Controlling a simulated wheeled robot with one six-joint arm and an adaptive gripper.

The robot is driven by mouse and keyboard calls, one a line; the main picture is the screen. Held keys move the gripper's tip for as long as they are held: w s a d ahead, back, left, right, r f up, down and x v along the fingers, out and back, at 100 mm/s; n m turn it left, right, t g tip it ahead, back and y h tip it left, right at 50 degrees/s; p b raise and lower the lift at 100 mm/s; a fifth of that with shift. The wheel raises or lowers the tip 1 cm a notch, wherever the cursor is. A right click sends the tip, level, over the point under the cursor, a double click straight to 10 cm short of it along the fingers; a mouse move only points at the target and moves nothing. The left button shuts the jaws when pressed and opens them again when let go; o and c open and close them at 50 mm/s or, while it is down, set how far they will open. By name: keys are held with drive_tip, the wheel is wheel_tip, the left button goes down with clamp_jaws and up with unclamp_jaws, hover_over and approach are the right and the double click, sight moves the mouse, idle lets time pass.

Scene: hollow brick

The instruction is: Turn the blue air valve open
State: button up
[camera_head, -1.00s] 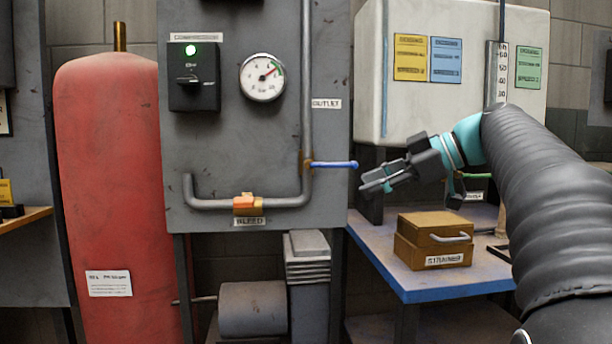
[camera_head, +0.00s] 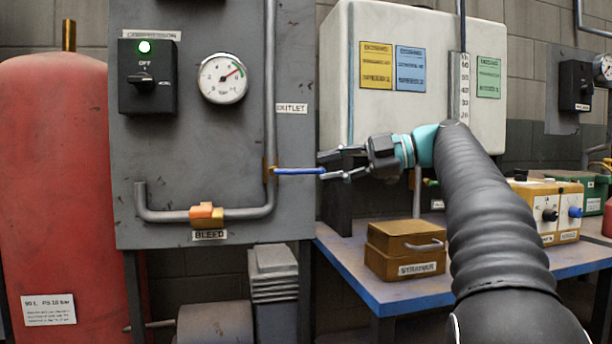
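The blue valve lever (camera_head: 299,171) sticks out level to the right from a brass valve on the vertical outlet pipe (camera_head: 270,100). The pipe runs down the grey panel beside the label "OUTLET". My gripper (camera_head: 331,167) points left at the free end of the lever. Its dark fingers are apart, one above and one below the level of the lever tip. The tip lies at or just between the fingertips; I cannot tell whether they touch it.
An orange bleed valve (camera_head: 207,213) sits on the lower pipe. A pressure gauge (camera_head: 223,78) and a black switch box (camera_head: 147,77) with a green light are on the panel. A brown strainer box (camera_head: 404,249) stands on the blue-edged table (camera_head: 395,298) below my arm.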

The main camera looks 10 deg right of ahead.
sight(314, 170)
drive_tip(key=shift+x, duration=2.75)
clamp_jaws()
